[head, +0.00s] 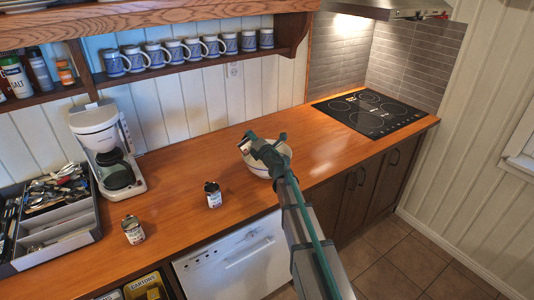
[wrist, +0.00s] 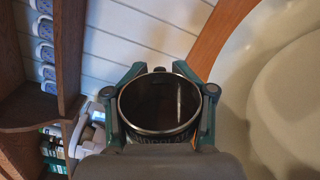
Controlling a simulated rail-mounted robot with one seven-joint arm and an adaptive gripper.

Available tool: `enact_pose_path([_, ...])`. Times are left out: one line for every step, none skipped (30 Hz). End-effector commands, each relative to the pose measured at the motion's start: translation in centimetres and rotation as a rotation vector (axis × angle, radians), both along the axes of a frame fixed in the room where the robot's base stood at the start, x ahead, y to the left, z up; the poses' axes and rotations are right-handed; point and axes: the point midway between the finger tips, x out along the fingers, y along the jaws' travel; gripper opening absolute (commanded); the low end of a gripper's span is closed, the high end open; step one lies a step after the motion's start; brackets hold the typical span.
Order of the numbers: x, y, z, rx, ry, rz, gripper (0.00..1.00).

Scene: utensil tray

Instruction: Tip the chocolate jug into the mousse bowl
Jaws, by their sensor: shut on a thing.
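My gripper (head: 252,142) is above the pale mousse bowl (head: 257,167) on the wooden counter. In the wrist view, its fingers (wrist: 160,100) are shut around the chocolate jug (wrist: 160,132), a round vessel with a thin metal rim and a dark inside. Lettering on its front is mostly hidden. The shelf and wall appear turned sideways in that view, so the jug looks strongly tilted. The bowl (wrist: 262,85) fills the right side of the wrist view. I see no stream between jug and bowl, and cannot tell how much is in the jug.
Two small labelled cans, one nearer (head: 133,230) and one in the middle (head: 213,194), stand on the counter. A coffee maker (head: 105,150) and cutlery tray (head: 98,234) are at left. A mug shelf (head: 175,70) hangs behind. The counter right of the bowl is clear up to the cooktop (head: 370,112).

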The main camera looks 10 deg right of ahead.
Motion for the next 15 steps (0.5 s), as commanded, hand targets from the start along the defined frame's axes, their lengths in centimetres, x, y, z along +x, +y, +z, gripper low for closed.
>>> enact_pose_path([0.06, -0.01, 0.01, 0.007, 0.002, 0.000, 0.00])
enact_pose_path([0.07, -0.01, -0.01, 0.011, 0.004, 0.000, 0.00])
enact_pose_path([0.08, -0.01, -0.06, 0.017, 0.006, 0.000, 0.00])
enact_pose_path([0.07, -0.03, -0.09, 0.021, 0.007, 0.000, 0.00])
enact_pose_path([0.08, -0.04, -0.13, 0.025, 0.009, 0.000, 0.00])
enact_pose_path([0.08, -0.04, -0.17, 0.029, 0.010, 0.000, 0.00])
enact_pose_path([0.08, -0.06, -0.19, 0.033, 0.012, 0.000, 0.00])
enact_pose_path([0.08, -0.07, -0.24, 0.037, 0.013, 0.000, 0.00])
enact_pose_path([0.07, -0.08, -0.28, 0.042, 0.014, 0.000, 0.00])
enact_pose_path([0.06, -0.10, -0.31, 0.045, 0.016, 0.000, 0.00])
enact_pose_path([0.04, -0.11, -0.34, 0.049, 0.017, 0.000, 0.00])
enact_pose_path([0.03, -0.12, -0.38, 0.054, 0.019, 0.000, 0.00])
enact_pose_path([0.03, -0.14, -0.42, 0.058, 0.020, 0.000, 0.00])
enact_pose_path([0.03, -0.15, -0.44, 0.062, 0.022, 0.000, 0.00])
enact_pose_path([0.03, -0.16, -0.49, 0.067, 0.023, 0.000, 0.00])
